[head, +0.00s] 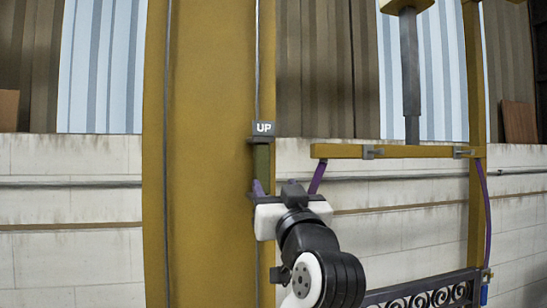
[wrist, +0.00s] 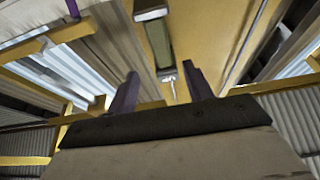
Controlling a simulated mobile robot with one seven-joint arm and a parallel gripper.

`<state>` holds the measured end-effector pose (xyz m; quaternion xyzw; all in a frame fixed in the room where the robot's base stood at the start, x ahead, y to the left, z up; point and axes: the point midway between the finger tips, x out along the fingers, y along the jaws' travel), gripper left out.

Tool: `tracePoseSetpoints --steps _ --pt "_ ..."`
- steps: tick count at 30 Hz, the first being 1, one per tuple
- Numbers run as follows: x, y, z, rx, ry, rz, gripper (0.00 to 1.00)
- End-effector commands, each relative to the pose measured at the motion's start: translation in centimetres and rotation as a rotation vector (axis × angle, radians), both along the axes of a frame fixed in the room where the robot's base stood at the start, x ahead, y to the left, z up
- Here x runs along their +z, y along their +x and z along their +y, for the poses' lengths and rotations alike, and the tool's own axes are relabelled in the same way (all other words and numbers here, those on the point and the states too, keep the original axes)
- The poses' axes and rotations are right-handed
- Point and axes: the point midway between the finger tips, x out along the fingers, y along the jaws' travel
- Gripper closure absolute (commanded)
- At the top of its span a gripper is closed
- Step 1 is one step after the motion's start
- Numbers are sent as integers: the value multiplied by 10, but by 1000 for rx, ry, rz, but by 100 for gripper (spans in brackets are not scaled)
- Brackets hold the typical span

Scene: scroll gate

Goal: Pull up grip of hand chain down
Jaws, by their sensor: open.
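The up grip is an olive-green cylinder (head: 262,160) with dark end caps, hanging on a thin grey line against a yellow post. A grey "UP" sign (head: 263,128) sits at its top. My gripper (head: 288,172) is open, with two purple fingers spread wide and nothing between them. In the head view its white body covers the area just below the grip, and the left finger overlaps the grip's lower end. In the wrist view the green grip (wrist: 158,43) lies ahead of the open fingers (wrist: 160,70), roughly in line with the gap. The fingers are not closed around it.
The wide yellow post (head: 205,150) stands behind the grip. A yellow horizontal beam (head: 400,151) with a grey column above it is to the right. A dark scrollwork gate (head: 425,293) is at lower right. A pale block wall (head: 70,180) runs behind.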

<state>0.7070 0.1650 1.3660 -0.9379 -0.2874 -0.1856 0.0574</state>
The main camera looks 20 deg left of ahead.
Motion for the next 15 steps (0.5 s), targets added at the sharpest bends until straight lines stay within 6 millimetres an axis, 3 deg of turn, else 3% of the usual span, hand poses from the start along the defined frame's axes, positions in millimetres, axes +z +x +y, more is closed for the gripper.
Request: tracePoseSetpoints --steps 15 --pt "40 73 51 2 0 2 49"
